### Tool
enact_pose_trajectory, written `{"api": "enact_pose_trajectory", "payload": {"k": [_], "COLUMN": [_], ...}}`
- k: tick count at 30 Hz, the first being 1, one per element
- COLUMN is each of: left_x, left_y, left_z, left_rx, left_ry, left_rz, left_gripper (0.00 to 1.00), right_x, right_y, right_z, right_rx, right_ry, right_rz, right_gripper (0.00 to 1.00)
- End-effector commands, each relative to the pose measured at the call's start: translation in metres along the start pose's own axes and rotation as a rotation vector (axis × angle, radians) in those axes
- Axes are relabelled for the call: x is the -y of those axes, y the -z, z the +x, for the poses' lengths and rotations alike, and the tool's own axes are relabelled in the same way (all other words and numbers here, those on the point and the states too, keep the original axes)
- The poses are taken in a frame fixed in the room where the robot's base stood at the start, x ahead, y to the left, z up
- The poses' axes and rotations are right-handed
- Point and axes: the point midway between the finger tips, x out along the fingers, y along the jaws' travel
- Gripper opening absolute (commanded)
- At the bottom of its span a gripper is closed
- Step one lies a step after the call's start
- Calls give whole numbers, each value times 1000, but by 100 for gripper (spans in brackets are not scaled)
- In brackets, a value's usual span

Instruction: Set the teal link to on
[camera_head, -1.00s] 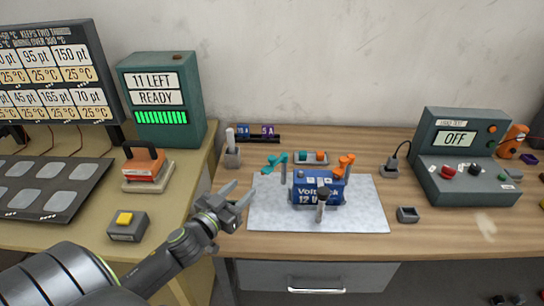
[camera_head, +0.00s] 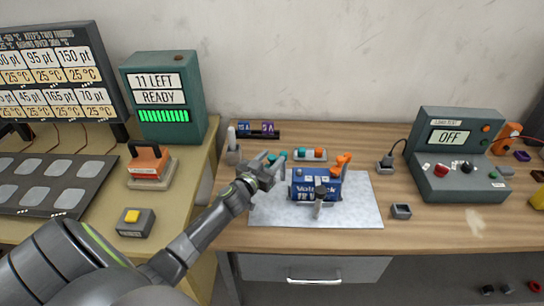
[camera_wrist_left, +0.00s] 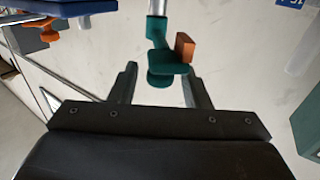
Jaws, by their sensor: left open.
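The teal link (camera_head: 282,156) shows in the head view at the left of the blue battery (camera_head: 316,192), partly hidden by my left gripper (camera_head: 277,166). In the left wrist view the teal link (camera_wrist_left: 157,62) hangs on a grey post and has a small orange block on its side. My left gripper, also in that view (camera_wrist_left: 160,76), is open, with a finger on each side of the link's lower end. I cannot tell whether a finger touches it. An orange link (camera_head: 342,163) stands on the battery's right side. My right gripper is out of view.
The battery stands on a pale mat (camera_head: 360,213), with a dark-topped grey post (camera_head: 319,205) before it. A small tray (camera_head: 297,158) of teal and orange pieces lies behind. A tester reading OFF (camera_head: 450,136) stands right, a READY box (camera_head: 160,95) left.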

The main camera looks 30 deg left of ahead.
Motion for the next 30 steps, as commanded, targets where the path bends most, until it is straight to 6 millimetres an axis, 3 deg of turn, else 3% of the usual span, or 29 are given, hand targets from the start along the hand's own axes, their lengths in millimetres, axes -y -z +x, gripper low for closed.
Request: {"api": "enact_pose_trajectory", "payload": {"k": [13,23,30], "left_x": [0,0,0], "left_y": [0,0,0], "left_z": [11,10,10], "left_rx": [0,0,0], "left_ry": [0,0,1], "left_rz": [0,0,0], "left_gripper": [43,1,0], "right_x": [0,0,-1], "right_y": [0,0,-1], "right_z": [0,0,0], "right_rx": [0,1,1], "right_ry": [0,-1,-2], "right_rz": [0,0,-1], "right_gripper": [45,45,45]}}
